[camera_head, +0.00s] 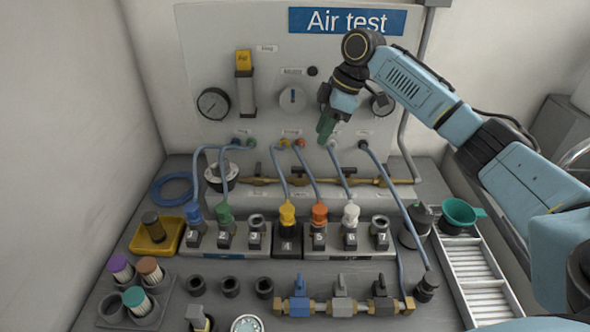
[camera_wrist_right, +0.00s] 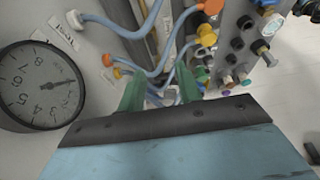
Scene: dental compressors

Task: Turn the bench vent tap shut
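I cannot tell which, if any, is the bench vent tap; no label there is readable. My right gripper (camera_head: 326,128) hangs in front of the Air test panel, left of the right-hand gauge, well above and behind these taps. In the right wrist view its green fingers (camera_wrist_right: 160,92) stand apart with nothing held between them. My left gripper is out of view.
Blue hoses run from the panel ports to numbered blocks (camera_head: 230,238) across the bench. A round gauge (camera_wrist_right: 40,86) is close in the wrist view. A yellow tray (camera_head: 157,236) stands left; a green funnel (camera_head: 458,212) and ribbed white tray (camera_head: 474,272) stand right.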

